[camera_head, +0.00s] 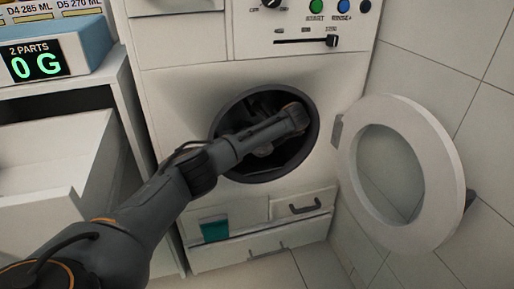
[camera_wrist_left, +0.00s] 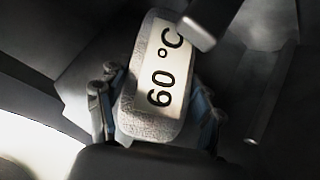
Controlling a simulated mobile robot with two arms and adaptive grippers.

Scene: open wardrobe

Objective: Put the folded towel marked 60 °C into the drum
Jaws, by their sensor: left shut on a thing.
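In the left wrist view a folded grey towel (camera_wrist_left: 140,115) with a white label reading "60 °C" sits between the two fingers of my left gripper (camera_wrist_left: 155,112), which is shut on it. Dark drum walls surround the towel in this view. In the head view my left arm reaches through the round opening of the drum (camera_head: 229,115), and its end is inside the opening. The towel and fingertips are hidden there by my arm. The round door (camera_head: 437,145) stands open to the right. My right gripper is not in view.
The washing machine front (camera_head: 180,80) has knobs, buttons and a slider above the opening. Drawers (camera_head: 303,204) lie below it. A scale (camera_head: 72,50) reading "0 G" and an open white drawer (camera_head: 50,160) stand at left. A tiled wall is at right.

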